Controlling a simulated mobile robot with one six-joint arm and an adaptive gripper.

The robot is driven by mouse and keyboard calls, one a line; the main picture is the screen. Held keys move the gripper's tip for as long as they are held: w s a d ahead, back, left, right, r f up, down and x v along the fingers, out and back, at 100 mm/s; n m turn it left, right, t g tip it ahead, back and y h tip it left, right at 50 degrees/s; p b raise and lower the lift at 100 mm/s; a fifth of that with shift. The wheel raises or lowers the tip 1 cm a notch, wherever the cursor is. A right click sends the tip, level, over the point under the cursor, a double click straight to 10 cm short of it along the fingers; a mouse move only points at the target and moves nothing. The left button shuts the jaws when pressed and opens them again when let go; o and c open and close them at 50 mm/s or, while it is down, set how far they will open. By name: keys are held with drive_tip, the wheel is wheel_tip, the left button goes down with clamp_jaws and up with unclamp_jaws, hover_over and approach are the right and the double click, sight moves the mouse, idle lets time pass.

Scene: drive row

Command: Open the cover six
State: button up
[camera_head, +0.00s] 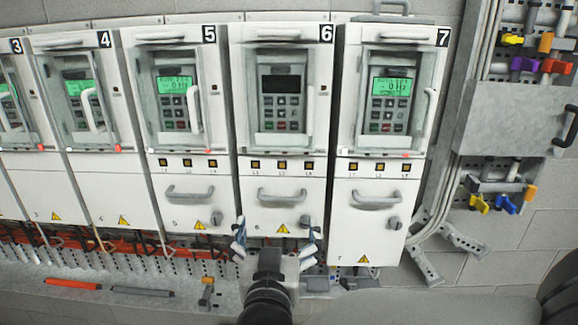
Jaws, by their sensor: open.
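Unit six (282,175) is a white cabinet marked 6 in the middle of the row. Its upper glazed cover (240,110) looks shut over a keypad with a dark display. The cover has an upright white handle (311,108) at its right side. Below it are several small yellow-framed buttons and a lower panel with a horizontal grey handle (281,197). My gripper (277,228) is open and empty in front of unit six's bottom edge, its fingers spread left and right. It is below both handles. It hides part of the cabinet's foot.
Unit five (188,175) and unit seven (380,170) flank it, with lit green displays. A shelf (200,299) with loose tools runs below at left. At right are a grey box (505,118) and pipes with coloured valves. The space before unit six's cover looks clear.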

sight(281, 201)
drive_tip(key=w, duration=1)
drive_tip(key=shift+w+d, duration=0.25)
drive_tip(key=shift+w, duration=0.15)
drive_tip(key=shift+c, duration=0.5)
drive_tip(key=shift+r, duration=0.1)
drive_tip(key=c, duration=1.1)
drive_tip(key=shift+c, duration=0.2)
wheel_tip(281, 201, down, 16)
drive_tip(key=b, duration=1.5)
